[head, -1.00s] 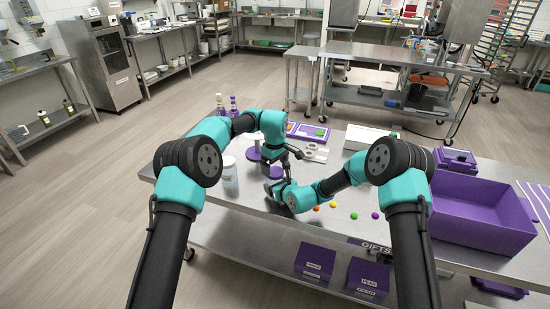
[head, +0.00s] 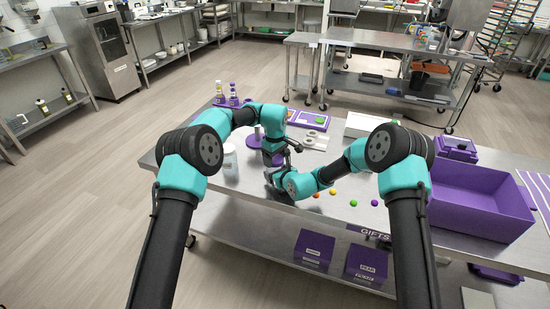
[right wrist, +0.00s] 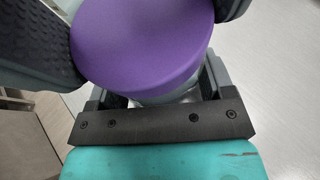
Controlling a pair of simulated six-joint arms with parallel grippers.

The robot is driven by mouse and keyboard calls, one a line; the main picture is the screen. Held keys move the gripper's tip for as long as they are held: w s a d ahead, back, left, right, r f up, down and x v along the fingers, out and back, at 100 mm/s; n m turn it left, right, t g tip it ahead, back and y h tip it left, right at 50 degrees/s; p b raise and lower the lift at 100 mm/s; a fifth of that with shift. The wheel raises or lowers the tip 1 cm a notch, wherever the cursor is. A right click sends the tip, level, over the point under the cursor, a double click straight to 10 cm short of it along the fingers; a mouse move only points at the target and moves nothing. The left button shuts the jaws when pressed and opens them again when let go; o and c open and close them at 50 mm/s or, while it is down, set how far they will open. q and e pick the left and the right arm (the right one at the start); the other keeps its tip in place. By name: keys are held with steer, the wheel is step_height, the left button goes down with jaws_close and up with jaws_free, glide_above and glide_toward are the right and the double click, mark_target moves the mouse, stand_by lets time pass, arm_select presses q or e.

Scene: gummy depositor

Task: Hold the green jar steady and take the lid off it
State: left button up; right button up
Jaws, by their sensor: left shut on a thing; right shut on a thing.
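In the head view, my right gripper (head: 274,180) is low over the table's middle. The arms cover the jar in the head view.
A white tub (head: 230,160) stands left of the grippers. Small coloured gummies (head: 333,191) lie to the right. A large purple bin (head: 480,205) fills the table's right side. Purple-topped bottles (head: 233,95) and a purple tray (head: 309,119) are behind.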

arm_select(q)
steer(key=shift+c, duration=0.7)
steer(key=shift+n, duration=1.8)
steer(key=o, duration=1)
steer(key=shift+r, duration=0.15)
steer(key=shift+r, duration=2.15)
steer(key=shift+c, duration=0.3)
